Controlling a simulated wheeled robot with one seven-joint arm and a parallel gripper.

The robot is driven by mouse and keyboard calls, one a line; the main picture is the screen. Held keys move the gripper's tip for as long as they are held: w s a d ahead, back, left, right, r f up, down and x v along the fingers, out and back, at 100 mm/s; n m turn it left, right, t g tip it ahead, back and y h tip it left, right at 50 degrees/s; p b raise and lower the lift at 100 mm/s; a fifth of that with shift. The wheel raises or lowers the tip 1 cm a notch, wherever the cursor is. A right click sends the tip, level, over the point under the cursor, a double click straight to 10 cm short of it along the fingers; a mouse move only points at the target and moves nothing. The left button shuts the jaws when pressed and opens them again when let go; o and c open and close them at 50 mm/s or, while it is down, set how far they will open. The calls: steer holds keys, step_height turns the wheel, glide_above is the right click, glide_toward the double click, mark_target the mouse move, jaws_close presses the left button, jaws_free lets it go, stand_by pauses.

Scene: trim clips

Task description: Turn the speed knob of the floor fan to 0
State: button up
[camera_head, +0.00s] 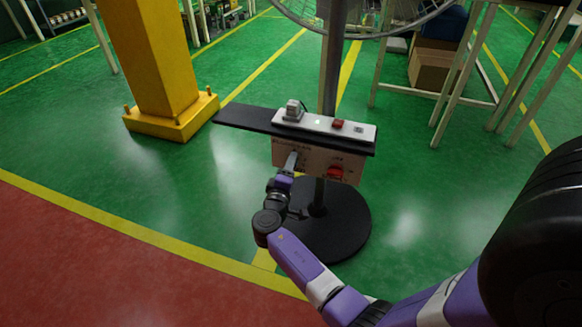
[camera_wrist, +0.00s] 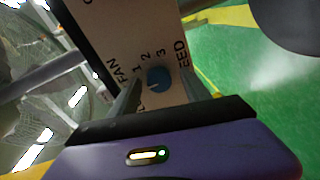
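The fan's speed knob (camera_wrist: 159,78) is a small blue round dial on a beige control panel (camera_wrist: 130,25) in the wrist view. The marks 1, 2 and 3 and the word FAN print beside it; other lettering is partly hidden, and the knob's exact setting is hard to read. My gripper (camera_wrist: 161,84) has one finger on each side of the knob, apart, with nothing clearly clamped. In the head view my gripper (camera_head: 291,162) reaches the front left of the panel (camera_head: 314,160), and the knob is hidden behind it. The floor fan (camera_head: 330,75) stands on a round black base (camera_head: 345,225).
A black shelf (camera_head: 240,118) above the panel carries a white power strip (camera_head: 355,130) with a plug. A red part (camera_head: 335,173) sits at the panel's right. A yellow column (camera_head: 155,60) stands left; white-legged tables (camera_head: 460,80) stand right. Green floor around the base is clear.

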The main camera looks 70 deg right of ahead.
steer(key=shift+r, duration=0.1)
steer(key=s+a+p, duration=0.1)
steer(key=a+p, duration=0.1)
steer(key=a, duration=0.5)
steer(key=shift+s+a+r, duration=0.15)
steer(key=shift+a+r, duration=0.1)
steer(key=shift+a, duration=0.05)
stand_by(0.5)
